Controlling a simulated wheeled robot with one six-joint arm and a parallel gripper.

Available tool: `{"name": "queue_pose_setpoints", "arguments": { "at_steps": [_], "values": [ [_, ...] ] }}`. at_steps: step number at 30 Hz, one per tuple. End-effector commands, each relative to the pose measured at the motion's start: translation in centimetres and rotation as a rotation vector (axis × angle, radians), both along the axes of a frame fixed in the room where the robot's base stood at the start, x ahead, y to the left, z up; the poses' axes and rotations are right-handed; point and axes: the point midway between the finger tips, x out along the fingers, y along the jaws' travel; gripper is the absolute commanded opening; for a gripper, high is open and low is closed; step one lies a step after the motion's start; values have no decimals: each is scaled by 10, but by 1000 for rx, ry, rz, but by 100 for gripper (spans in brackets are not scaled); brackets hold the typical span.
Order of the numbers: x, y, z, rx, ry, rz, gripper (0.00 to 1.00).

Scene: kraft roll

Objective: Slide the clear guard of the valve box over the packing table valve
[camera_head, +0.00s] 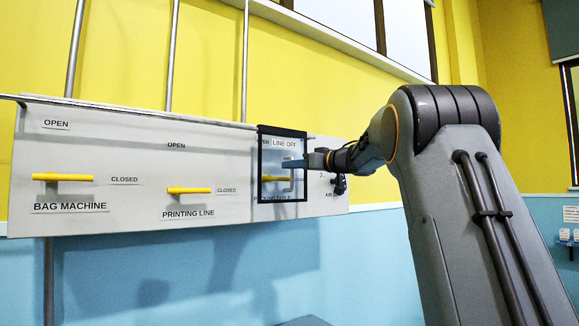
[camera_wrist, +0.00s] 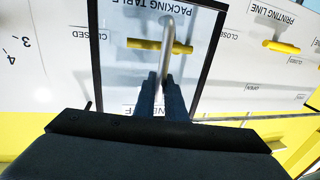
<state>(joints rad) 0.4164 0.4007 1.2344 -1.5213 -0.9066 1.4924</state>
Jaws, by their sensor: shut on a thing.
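The clear guard (camera_head: 282,131) is a see-through panel with a black frame and a "LINE OFF" label, upright at the right part of the valve box. It stands in front of the packing table valve, whose yellow lever (camera_head: 274,179) shows through it, lying level. In the wrist view, which is upside down, the lever (camera_wrist: 143,43) is inside the guard's frame (camera_wrist: 211,55). My gripper (camera_head: 297,163) is shut on the guard's grey bar handle (camera_wrist: 168,38); its fingertips (camera_wrist: 160,82) also show in the wrist view. The fingers hide part of the handle.
The white valve box (camera_head: 130,150) also carries the yellow bag machine lever (camera_head: 62,177) and printing line lever (camera_head: 189,190), both level beside "CLOSED" labels. A dark knob (camera_head: 339,184) sits right of the guard. Grey pipes (camera_head: 172,55) rise above the box.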

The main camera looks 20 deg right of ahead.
Motion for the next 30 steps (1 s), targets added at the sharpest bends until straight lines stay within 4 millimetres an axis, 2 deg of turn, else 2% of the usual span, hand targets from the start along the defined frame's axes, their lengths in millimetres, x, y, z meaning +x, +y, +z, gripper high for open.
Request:
{"name": "queue_pose_setpoints", "arguments": {
  "at_steps": [6,7,10,20,23,30],
  "values": [
    [0,2,3,1,-3,1,0],
    [0,2,3,1,-4,1,14],
    [0,2,2,1,-3,1,30],
    [-2,-1,1,0,-2,-1,30],
    [-10,-6,0,0,-2,-1,30],
    [-45,-25,-1,0,-2,-3,30]
  ]
}}
